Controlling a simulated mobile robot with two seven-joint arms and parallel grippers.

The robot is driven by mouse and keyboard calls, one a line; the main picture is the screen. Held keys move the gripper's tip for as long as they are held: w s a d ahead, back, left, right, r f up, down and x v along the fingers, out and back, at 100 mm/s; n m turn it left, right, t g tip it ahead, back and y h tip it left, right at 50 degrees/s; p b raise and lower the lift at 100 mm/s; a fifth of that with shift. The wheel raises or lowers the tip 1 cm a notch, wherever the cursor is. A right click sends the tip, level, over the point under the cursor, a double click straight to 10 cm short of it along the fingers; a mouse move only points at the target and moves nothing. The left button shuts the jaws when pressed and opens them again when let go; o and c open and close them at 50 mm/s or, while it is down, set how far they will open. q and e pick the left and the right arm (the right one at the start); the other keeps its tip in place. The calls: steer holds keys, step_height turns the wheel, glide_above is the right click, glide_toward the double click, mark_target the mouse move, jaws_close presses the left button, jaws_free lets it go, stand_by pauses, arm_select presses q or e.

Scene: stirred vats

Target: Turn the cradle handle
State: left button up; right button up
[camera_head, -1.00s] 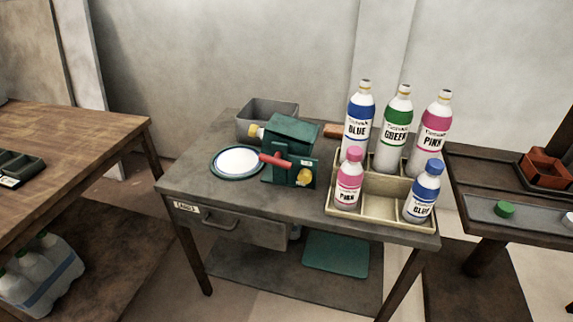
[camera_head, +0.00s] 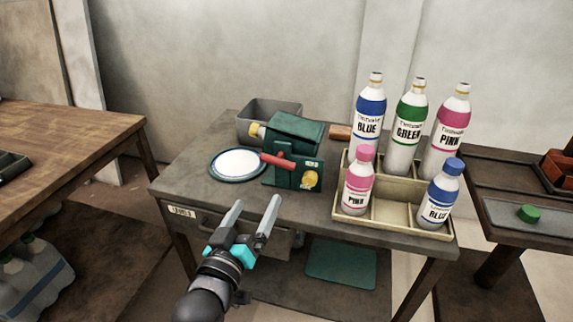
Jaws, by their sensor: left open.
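The green cradle (camera_head: 295,142) stands on the grey table (camera_head: 200,195). Its red handle (camera_head: 278,160) sticks out from the front, pointing to the left. A yellow round part (camera_head: 311,180) shows low on its front face, and another yellowish knob (camera_head: 256,130) shows at its back left. My left gripper (camera_head: 253,209) is open and empty, in front of the table's near edge, below and a little left of the handle and apart from it. My right gripper is not in view.
A white plate with a dark rim (camera_head: 237,164) lies left of the cradle, and a grey bin (camera_head: 268,112) stands behind. A beige divided tray (camera_head: 398,230) with several labelled bottles stands on the right. A brown block (camera_head: 340,132) lies behind.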

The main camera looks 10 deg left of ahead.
mark_target(277, 164)
arm_select(q)
steer(key=w+b, duration=0.5)
steer(key=w, duration=0.8)
steer(key=shift+d, duration=0.2)
steer(key=shift+w+r+b, duration=0.1)
steer(key=shift+w+b, duration=0.2)
steer(key=shift+w, duration=0.75)
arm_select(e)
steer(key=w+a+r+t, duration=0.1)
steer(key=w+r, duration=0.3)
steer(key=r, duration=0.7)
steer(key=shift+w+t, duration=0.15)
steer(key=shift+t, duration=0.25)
arm_select(q)
steer(key=shift+c, duration=0.2)
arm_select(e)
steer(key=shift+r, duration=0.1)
arm_select(q)
jaws_close()
